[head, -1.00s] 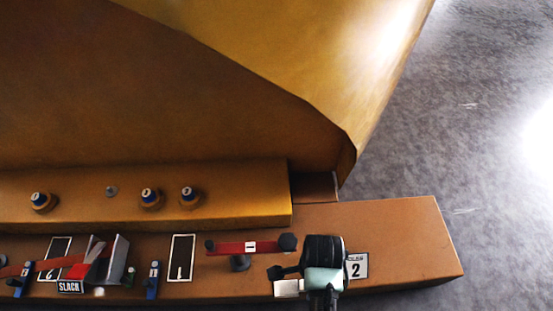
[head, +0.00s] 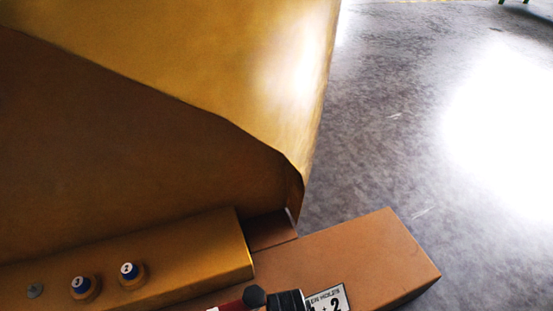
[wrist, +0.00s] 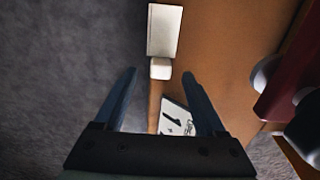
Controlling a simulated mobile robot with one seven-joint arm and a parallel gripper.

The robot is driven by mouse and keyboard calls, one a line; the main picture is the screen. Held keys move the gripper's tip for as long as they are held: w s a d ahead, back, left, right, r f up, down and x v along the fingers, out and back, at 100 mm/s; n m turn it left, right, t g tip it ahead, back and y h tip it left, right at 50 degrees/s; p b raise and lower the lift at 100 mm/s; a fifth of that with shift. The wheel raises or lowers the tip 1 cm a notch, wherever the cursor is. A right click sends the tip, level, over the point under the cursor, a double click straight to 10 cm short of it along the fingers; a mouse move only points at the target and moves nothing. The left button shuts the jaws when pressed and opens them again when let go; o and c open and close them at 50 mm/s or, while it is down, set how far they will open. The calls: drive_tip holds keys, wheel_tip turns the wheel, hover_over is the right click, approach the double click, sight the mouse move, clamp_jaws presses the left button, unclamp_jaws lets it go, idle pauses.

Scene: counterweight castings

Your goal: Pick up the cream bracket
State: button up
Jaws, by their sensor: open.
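The cream bracket (wrist: 164,30) shows in the wrist view at the top centre, a pale block with a smaller rounded piece at its lower end. It lies at the edge of the brown ledge (wrist: 225,55). My gripper (wrist: 160,73) is open, its two dark blue fingers apart. The bracket is ahead of the fingertips, roughly in line with the gap, and nothing is held.
A white number plate (wrist: 177,119) lies on the ledge, partly behind the right finger. A dark red bar (wrist: 285,75) with dark knobs is at the right. Open grey floor (head: 400,150) lies to the right.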

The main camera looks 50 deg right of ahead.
wheel_tip(320, 180, down, 4)
drive_tip(key=b, duration=0.3)
drive_tip(key=shift+d, duration=0.15)
clamp_jaws()
